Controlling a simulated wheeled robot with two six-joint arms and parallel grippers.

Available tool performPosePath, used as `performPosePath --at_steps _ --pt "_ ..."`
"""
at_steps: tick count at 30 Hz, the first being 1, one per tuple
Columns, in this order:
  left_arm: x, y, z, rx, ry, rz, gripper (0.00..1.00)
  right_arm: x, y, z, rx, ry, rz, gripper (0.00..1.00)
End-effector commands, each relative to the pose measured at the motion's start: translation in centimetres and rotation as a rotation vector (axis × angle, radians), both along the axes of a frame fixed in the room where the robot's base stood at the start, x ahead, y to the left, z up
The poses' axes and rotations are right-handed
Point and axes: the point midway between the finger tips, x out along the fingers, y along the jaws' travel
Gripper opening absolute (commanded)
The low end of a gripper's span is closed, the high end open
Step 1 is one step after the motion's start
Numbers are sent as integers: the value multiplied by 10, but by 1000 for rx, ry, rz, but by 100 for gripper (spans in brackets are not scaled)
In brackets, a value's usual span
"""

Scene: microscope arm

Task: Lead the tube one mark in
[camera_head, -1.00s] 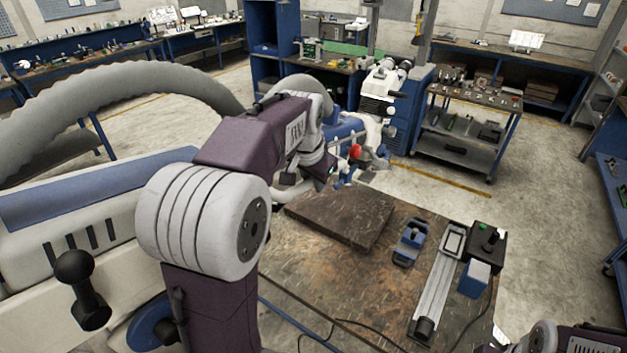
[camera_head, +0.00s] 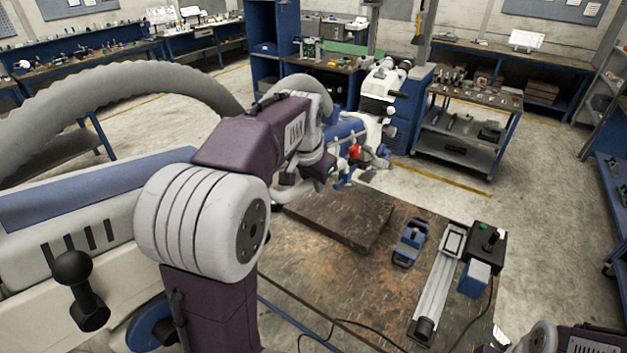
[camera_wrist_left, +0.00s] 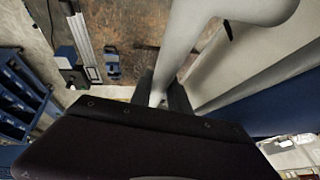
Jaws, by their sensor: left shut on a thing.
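A white microscope head (camera_head: 378,88) with eyepieces stands past the far edge of the workbench in the head view. Blue and white parts and a red knob (camera_head: 354,151) sit just below it. My left gripper (camera_head: 345,176) is beside these parts, mostly hidden behind my own forearm. In the left wrist view my left gripper (camera_wrist_left: 164,98) is shut on the lower end of a pale tube-like part (camera_wrist_left: 183,38). No marks on this part can be made out. My right gripper is outside both views.
The brown workbench (camera_head: 290,265) carries a thick dark slab (camera_head: 342,214), a blue fixture (camera_head: 409,242), a long metal rail (camera_head: 437,285) and a black control box (camera_head: 485,246). A cable crosses its near edge. A tool cart (camera_head: 462,140) stands behind at the right.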

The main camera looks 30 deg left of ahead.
Motion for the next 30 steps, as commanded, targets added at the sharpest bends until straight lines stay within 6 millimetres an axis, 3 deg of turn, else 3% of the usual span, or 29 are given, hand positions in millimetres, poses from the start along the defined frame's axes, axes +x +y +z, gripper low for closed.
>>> performPosePath --at_steps 7,15,16,18,27,30 --pt "-24 2 2 -2 10 2 0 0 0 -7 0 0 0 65" --pt "-26 2 3 -2 12 1 0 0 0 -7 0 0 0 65" --pt "-26 2 3 -2 12 1 25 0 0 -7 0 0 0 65" --pt "-26 2 3 -2 11 1 43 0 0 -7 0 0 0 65" --pt "-25 2 6 0 4 0 43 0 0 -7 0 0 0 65" --pt "-28 1 15 0 1 0 43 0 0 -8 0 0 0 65"
